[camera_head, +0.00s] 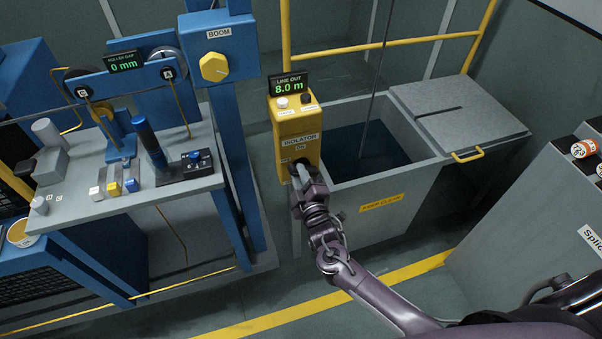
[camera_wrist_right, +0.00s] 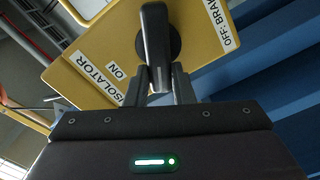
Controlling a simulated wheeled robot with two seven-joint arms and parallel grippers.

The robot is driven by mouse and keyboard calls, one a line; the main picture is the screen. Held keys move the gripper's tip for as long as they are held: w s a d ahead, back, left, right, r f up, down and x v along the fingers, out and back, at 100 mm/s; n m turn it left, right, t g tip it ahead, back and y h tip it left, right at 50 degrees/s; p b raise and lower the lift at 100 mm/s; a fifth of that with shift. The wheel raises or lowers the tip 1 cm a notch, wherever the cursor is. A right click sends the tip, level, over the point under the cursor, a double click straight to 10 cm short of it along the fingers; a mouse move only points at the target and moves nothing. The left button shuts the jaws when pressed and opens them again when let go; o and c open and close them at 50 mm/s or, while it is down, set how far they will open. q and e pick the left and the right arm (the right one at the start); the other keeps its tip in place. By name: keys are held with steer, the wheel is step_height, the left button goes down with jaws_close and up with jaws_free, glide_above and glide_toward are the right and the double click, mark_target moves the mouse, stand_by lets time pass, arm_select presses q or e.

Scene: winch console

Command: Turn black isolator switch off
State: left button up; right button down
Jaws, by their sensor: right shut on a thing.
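The black isolator switch (camera_wrist_right: 156,45) is a dark lever handle on a round hub. It sits on the face of the yellow post (camera_head: 298,130), between an ON label and an OFF label in the right wrist view. In that view the handle points down toward my gripper, its end between the fingers. My right gripper (camera_wrist_right: 172,86) is shut on the handle's end. In the head view my right gripper (camera_head: 301,178) reaches the post's lower front and hides most of the switch. My left gripper is not in view.
A "LINE OUT 8.0 m" display (camera_head: 289,84) and two buttons top the post. A grey open tank (camera_head: 400,185) stands right of it. A grey console (camera_head: 120,195) with blue frame stands left. A yellow rail (camera_head: 390,43) runs behind.

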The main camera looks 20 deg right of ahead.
steer(key=n, duration=0.2)
steer(key=f+n, duration=0.1)
steer(key=n, duration=0.2)
steer(key=shift+a+p, duration=0.1)
steer(key=shift+p, duration=0.2)
steer(key=shift+f+n, duration=0.1)
steer(key=shift+n, duration=0.3)
steer(key=c, duration=1.2)
jaws_free()
steer(key=shift+c, duration=0.2)
steer(key=s, duration=0.7)
steer(key=shift+s, duration=0.4)
